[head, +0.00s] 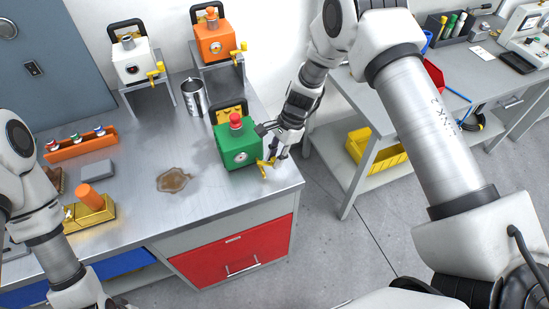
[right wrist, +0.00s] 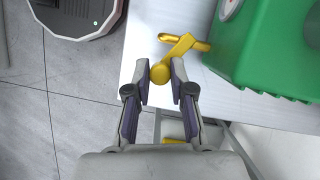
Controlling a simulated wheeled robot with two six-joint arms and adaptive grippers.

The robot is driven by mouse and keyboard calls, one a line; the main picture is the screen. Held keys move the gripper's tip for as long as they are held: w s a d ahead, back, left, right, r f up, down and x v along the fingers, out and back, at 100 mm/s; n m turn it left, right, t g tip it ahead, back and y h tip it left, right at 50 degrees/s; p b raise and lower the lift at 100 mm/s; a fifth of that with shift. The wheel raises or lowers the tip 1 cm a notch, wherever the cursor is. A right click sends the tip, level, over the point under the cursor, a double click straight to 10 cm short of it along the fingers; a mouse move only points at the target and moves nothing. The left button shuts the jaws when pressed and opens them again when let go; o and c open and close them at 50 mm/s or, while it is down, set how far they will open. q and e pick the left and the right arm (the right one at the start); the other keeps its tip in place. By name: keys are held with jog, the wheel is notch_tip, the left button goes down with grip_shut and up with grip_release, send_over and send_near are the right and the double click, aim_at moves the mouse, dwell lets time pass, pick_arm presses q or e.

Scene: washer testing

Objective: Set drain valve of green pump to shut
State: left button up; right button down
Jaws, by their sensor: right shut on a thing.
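The green pump (head: 236,155) stands near the right edge of the steel workbench, with a red knob on top and a round gauge on its front. Its yellow drain valve (head: 264,170) sticks out low at the front right. My right gripper (head: 278,151) is at the valve, beside the pump. In the right wrist view, the fingers (right wrist: 161,74) are shut on the round yellow end of the valve handle (right wrist: 160,73); a yellow crosspiece extends beyond it towards the green pump body (right wrist: 270,50). My left gripper is out of view; only my left arm shows.
A white pump (head: 134,62) and an orange pump (head: 215,42) stand on risers behind. A metal can (head: 193,98) is behind the green pump. A brown puddle (head: 173,180) lies left of it. The bench's right edge is close, with a gap before the grey side table (head: 370,125).

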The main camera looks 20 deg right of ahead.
jog(key=n+b, duration=0.1)
jog(key=w+n+g+b, duration=0.1)
jog(key=n, duration=0.1)
jog(key=shift+w+d+f+n+h, duration=0.2)
jog(key=shift+n+h, duration=0.1)
jog(key=shift+w+r+n+g+b, duration=0.1)
jog(key=shift+w+n+g+b, duration=0.2)
jog(key=shift+n, duration=0.35)
jog(key=shift+w+r+n+g+b, duration=0.1)
jog(key=shift+w+n+g+b, duration=0.2)
jog(key=shift+n, duration=0.35)
jog(key=shift+h, duration=0.3)
jog(key=c, duration=1)
grip_release()
jog(key=shift+s, duration=0.1)
